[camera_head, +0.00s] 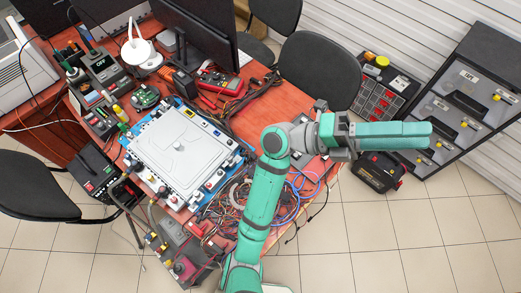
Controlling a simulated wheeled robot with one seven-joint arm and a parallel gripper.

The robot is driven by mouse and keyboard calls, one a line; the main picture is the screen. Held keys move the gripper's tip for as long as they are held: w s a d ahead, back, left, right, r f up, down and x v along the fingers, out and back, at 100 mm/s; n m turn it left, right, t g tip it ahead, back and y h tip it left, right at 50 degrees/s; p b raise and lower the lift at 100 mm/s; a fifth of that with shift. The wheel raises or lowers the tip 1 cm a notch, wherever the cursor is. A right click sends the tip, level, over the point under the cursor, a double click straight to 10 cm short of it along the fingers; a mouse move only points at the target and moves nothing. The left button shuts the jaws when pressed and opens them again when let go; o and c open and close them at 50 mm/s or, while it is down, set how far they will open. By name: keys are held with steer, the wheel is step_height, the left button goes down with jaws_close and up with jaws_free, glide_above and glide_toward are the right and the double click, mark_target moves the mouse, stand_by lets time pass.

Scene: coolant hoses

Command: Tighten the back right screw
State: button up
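A large light-grey housing with a flat raised lid (178,146) lies on a blue base on the red-brown table. It is turned diagonally in the head view. Small dark and coloured fittings line its edges; the separate screws are too small to tell apart. My green and grey arm rises from the bottom, to the right of the housing. Its outer end, with my gripper (392,135), points right, well apart from the housing. I cannot tell whether the gripper is open or shut, and I see nothing held in it.
Tangled cables (236,207) lie right of the housing. A monitor (205,32) and a red multimeter (217,81) stand behind it. Black chairs (320,70) stand at the table's far side. A grey drawer cabinet (468,95) is at right. Tiled floor (430,225) is clear at lower right.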

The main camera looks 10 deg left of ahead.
step_height(320, 180, down, 4)
steer(key=w+y, duration=0.2)
steer(key=y, duration=0.2)
steer(key=n+t+y, duration=0.4)
steer(key=n+y, duration=0.2)
steer(key=y, duration=1.3)
glide_toward(229, 157)
step_height(229, 157, down, 8)
steer(key=shift+d+f, duration=0.1)
steer(key=shift+d, duration=0.05)
steer(key=shift+c, duration=0.3)
